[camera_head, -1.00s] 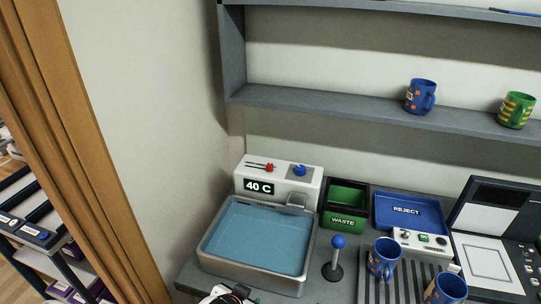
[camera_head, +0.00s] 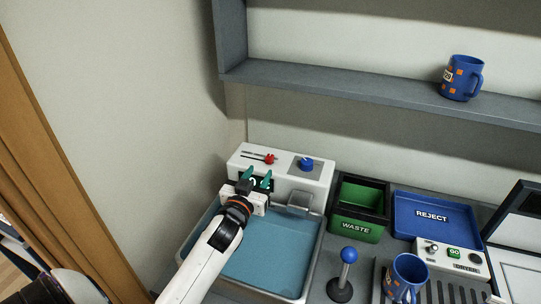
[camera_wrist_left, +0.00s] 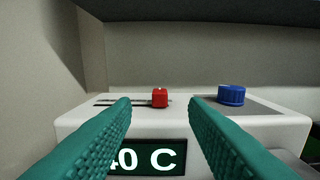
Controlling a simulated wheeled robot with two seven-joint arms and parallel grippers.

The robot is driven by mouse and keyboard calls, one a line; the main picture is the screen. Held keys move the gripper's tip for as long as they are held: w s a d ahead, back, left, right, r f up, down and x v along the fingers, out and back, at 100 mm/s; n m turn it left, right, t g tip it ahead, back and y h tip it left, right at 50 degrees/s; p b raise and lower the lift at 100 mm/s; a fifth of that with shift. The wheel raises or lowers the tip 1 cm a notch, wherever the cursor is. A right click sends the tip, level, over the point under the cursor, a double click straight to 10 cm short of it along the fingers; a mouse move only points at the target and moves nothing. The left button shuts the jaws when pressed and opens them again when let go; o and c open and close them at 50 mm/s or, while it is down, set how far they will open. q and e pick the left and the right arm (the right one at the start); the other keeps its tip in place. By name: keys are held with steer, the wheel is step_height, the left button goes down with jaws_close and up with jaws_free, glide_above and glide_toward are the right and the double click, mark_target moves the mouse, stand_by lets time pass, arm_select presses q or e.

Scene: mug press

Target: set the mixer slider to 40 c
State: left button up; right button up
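The white mixer unit (camera_head: 318,183) stands behind a basin of blue water. Its red slider knob (camera_head: 270,158) sits at the right part of its slot, and it also shows in the left wrist view (camera_wrist_left: 159,98). The display (camera_wrist_left: 150,157) reads 40 C in the left wrist view, its left edge partly hidden by a finger. My left gripper (camera_head: 256,181) is open and empty in front of the unit's front face. In the left wrist view its two green fingers (camera_wrist_left: 160,108) stand apart, with the red knob beyond, between them. My right gripper is not in view.
A blue dial (camera_head: 306,164) is on the mixer, right of the slider. The water basin (camera_head: 313,262) lies below my left arm. A green waste bin (camera_head: 357,231), a blue reject tray (camera_head: 403,207) and a blue-topped lever (camera_head: 348,256) stand to the right. A shelf (camera_head: 340,88) runs above.

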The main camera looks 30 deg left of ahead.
mark_target(270, 157)
arm_select(q)
steer(key=x, duration=0.4)
steer(key=shift+r+p, duration=0.1)
steer(key=shift+p, duration=0.25)
steer(key=x, duration=0.4)
steer(key=shift+p, duration=0.3)
steer(key=shift+w+a, duration=0.15)
steer(key=shift+w, duration=0.35)
steer(key=shift+w+f, duration=0.1)
steer(key=shift+f, duration=0.1)
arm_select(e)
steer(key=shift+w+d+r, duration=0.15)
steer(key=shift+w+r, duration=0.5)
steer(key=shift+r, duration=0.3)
arm_select(q)
steer(key=shift+c, duration=0.3)
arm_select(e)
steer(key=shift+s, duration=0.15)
arm_select(q)
jaws_close()
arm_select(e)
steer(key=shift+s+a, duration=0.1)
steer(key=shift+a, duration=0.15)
